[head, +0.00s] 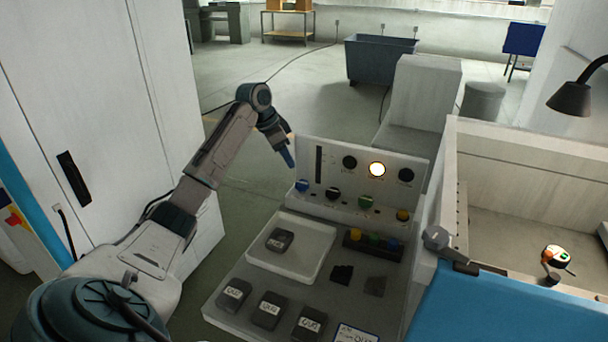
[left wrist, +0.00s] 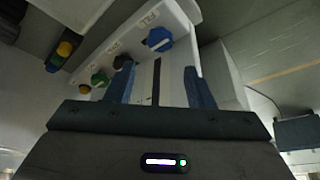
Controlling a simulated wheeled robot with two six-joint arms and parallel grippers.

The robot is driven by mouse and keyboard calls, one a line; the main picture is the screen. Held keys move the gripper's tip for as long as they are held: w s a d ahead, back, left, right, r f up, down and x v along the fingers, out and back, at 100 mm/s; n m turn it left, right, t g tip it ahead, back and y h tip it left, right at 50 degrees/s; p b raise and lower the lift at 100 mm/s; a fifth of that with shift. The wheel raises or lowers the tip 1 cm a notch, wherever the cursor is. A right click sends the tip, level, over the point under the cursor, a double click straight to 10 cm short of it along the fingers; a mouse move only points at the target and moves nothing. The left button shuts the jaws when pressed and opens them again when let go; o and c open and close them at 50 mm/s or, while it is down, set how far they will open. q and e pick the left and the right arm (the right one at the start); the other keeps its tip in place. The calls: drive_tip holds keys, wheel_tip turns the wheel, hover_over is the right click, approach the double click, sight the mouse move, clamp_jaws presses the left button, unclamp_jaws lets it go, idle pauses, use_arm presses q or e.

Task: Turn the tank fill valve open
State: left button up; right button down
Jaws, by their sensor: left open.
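My left gripper (head: 288,157) is open and empty, just above and left of the blue knob, fingers pointing down. In the left wrist view, the blue knob (left wrist: 159,39) is beyond the open fingers (left wrist: 158,70), apart from them. The black knob (left wrist: 122,61) is partly behind one finger. My right gripper is out of view.
Above the knobs are a slot gauge (head: 319,160), dark dials and a lit lamp (head: 377,169). A white tray (head: 262,256) with a dark block, more labelled blocks and a small button strip (head: 372,243) lie in front. A blue-sided tank (head: 510,305) stands right.

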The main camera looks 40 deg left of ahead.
sight(301, 183)
use_arm(q)
drive_tip(key=p+x, duration=0.3)
drive_tip(key=x, duration=0.6)
drive_tip(key=shift+w+d+f, duration=0.15)
drive_tip(key=shift+d+f, duration=0.05)
drive_tip(key=shift+f, duration=0.05)
drive_tip(key=shift+w+f, duration=0.2)
drive_tip(key=shift+f, duration=0.35)
drive_tip(key=c, duration=0.7)
